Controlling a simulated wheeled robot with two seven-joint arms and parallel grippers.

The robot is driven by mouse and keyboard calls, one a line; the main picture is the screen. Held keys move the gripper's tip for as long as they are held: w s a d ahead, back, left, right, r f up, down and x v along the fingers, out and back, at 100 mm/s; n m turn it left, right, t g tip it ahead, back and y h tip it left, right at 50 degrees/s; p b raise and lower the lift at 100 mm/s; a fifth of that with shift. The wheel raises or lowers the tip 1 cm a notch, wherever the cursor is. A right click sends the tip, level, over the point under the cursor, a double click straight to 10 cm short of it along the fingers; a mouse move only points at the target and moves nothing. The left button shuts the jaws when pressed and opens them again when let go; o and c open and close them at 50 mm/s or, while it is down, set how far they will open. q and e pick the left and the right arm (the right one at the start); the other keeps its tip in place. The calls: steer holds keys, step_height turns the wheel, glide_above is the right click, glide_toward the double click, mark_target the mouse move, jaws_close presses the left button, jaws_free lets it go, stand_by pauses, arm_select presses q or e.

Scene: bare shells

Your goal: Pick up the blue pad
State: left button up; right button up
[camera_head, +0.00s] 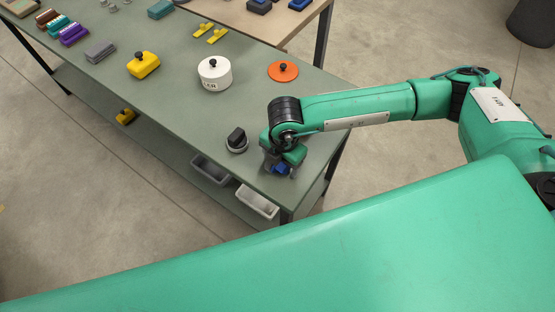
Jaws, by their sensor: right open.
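The blue pad (280,169) lies near the front right corner of the green-grey table (195,110). Only a small part of it shows; my right gripper hides the rest. My right gripper (276,166) comes in from the right and points down right over the pad. Its fingers are open, and I cannot tell whether they touch the pad. My left gripper is not in view.
A dark-knobbed round piece (237,140) stands just left of the gripper. A white lidded pot (215,74), an orange disc (283,71) and a yellow block (143,65) stand farther back. Grey (210,170) and white (257,202) bins sit below the table's front edge.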

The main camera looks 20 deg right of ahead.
steer(key=c, duration=1.1)
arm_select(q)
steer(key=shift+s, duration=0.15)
arm_select(e)
steer(key=shift+c, duration=0.2)
